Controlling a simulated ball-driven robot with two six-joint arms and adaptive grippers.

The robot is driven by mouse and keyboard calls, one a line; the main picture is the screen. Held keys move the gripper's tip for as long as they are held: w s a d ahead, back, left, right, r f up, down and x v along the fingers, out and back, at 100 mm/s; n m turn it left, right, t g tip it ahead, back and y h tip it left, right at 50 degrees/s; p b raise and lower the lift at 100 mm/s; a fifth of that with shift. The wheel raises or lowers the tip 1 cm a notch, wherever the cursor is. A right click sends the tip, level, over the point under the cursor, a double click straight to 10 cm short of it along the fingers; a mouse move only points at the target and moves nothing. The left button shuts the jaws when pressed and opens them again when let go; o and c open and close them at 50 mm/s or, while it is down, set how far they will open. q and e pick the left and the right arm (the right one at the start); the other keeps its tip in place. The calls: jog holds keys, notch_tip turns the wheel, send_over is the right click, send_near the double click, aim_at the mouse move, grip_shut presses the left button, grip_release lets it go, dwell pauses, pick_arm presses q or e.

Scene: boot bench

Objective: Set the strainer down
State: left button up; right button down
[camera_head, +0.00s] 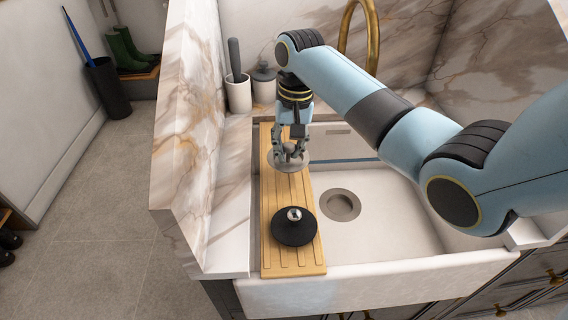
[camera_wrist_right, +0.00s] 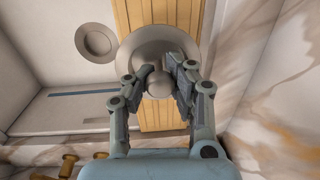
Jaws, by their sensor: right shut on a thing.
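The strainer (camera_head: 277,163) is a grey round disc with a knob. My right gripper (camera_head: 290,150) points down and is shut on the knob. In the right wrist view the strainer (camera_wrist_right: 135,48) lies under the fingers (camera_wrist_right: 160,78), with its knob between them. The strainer is over the far half of the wooden board (camera_head: 270,205) and reaches past its right edge. I cannot tell whether it touches the board. My left gripper is not in view.
A black disc with a silver knob (camera_head: 293,232) lies on the board's near half. The white sink (camera_head: 385,240) with its round drain (camera_head: 340,205) is to the right. A white cup with a brush (camera_head: 238,92) and a grey lidded jar (camera_head: 264,85) stand behind. A brass tap (camera_head: 345,45) rises at the back.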

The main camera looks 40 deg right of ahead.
aim_at(286, 156)
jog(key=shift+w+a+f, duration=0.25)
jog(key=shift+a+f, duration=0.1)
jog(key=shift+f, duration=0.2)
notch_tip(286, 156, down, 3)
jog(key=shift+r, duration=0.2)
jog(key=shift+f, duration=0.65)
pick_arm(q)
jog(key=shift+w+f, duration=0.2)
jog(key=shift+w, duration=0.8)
pick_arm(e)
jog(key=c, duration=1.2)
grip_release()
jog(key=shift+o, duration=0.2)
jog(key=shift+r, duration=0.1)
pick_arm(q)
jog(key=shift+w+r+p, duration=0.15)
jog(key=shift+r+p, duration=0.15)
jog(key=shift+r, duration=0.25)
pick_arm(e)
jog(key=r, duration=0.8)
jog(key=d+r, duration=0.1)
jog(key=r, duration=0.3)
jog(key=shift+s+r, duration=0.15)
jog(key=shift+s, duration=0.1)
